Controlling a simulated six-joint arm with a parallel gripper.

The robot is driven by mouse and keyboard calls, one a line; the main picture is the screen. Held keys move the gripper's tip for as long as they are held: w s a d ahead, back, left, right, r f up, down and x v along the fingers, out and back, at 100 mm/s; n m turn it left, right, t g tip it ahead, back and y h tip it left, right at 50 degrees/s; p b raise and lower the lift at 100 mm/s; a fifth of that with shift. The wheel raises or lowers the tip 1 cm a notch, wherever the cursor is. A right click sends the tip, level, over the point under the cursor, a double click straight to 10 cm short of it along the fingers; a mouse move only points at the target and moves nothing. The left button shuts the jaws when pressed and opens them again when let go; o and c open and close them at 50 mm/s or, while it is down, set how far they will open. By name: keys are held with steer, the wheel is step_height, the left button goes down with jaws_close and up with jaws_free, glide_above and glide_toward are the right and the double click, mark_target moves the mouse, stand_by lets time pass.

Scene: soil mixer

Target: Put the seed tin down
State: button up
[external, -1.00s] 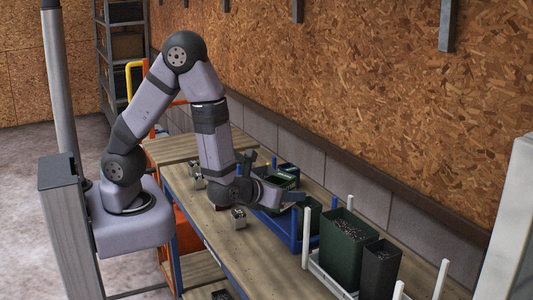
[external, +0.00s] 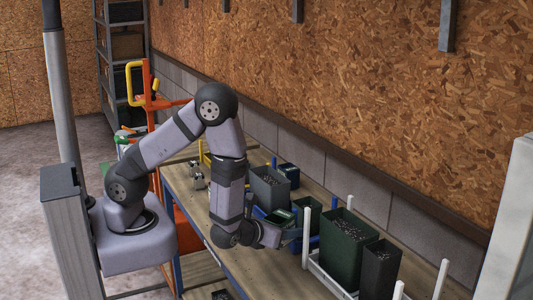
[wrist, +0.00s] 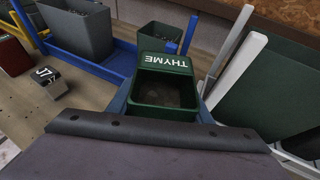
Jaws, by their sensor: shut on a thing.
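The seed tin is a dark green open box with a white THYME label, upside down in the wrist view (wrist: 165,92). Its inside is dark, with something grainy at the bottom. My gripper (wrist: 163,106) is shut on it, with a blue finger on each side. In the external view the tin (external: 299,214) is a small dark green shape beside my gripper (external: 284,236), partly hidden. The tin is over the bench near the blue frame and the white rack. I cannot tell whether its bottom touches anything.
A white rack (wrist: 232,52) with upright posts stands close to the right of the tin, holding tall dark bins (external: 345,243). A small numbered metal block (wrist: 52,82) sits on the bench.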

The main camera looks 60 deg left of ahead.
mark_target(285, 256)
steer(key=shift+f, duration=1.45)
steer(key=shift+f, duration=1.9)
steer(key=shift+f, duration=0.15)
steer(key=o, duration=1.1)
steer(key=shift+s+r, duration=0.1)
steer(key=shift+r, duration=0.1)
steer(key=b+v, duration=0.1)
steer(key=v, duration=0.9)
steer(key=shift+r, duration=0.1)
steer(key=shift+o, duration=0.4)
steer(key=shift+p+v, duration=0.35)
steer(key=shift+v, duration=0.55)
